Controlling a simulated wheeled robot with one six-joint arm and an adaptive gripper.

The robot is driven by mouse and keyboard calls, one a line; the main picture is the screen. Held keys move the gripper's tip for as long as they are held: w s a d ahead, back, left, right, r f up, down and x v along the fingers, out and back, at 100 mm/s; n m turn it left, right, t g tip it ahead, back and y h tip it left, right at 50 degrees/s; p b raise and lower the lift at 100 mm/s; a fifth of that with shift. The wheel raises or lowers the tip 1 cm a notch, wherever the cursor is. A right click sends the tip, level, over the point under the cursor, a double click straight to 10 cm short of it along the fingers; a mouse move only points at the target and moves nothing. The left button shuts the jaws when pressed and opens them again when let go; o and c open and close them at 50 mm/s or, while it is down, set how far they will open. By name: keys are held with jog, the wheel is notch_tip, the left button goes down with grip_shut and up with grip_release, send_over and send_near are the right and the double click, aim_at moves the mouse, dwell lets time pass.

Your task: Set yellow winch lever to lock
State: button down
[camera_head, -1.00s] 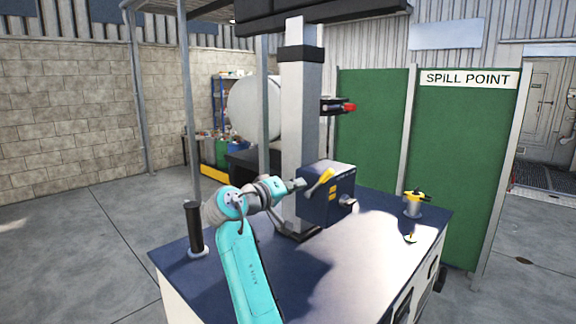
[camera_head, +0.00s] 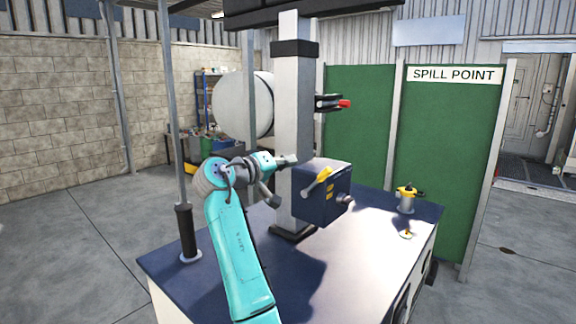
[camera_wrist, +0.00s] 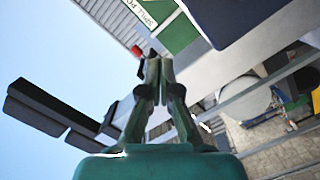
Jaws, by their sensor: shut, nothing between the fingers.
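The yellow winch lever (camera_head: 317,181) sits on the left face of the dark blue winch box (camera_head: 328,204). The lever slants, its thick yellow end up and to the right. The box is fixed to the white column above the bench. My gripper (camera_head: 292,160) is up and to the left of the lever, in front of the column and apart from the lever. In the wrist view my gripper (camera_wrist: 158,62) has its fingers close together with nothing between them. The lever cannot be made out in the wrist view.
The white column (camera_head: 292,120) stands behind the box. A black post (camera_head: 186,232) rises at the bench's left. A yellow-topped canister (camera_head: 407,200) stands on the right of the bench top (camera_head: 370,240). A red-tipped bracket (camera_head: 333,103) juts from the column above the box.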

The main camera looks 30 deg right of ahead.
send_over(316, 182)
jog(key=w+a, duration=0.1)
jog(key=a, duration=0.2)
jog(key=s+f, duration=0.1)
jog(key=s+d+f, duration=0.1)
jog(key=f, duration=0.1)
jog(key=shift+s+d, duration=0.1)
jog(key=shift+d, duration=0.1)
jog(key=shift+s, duration=0.1)
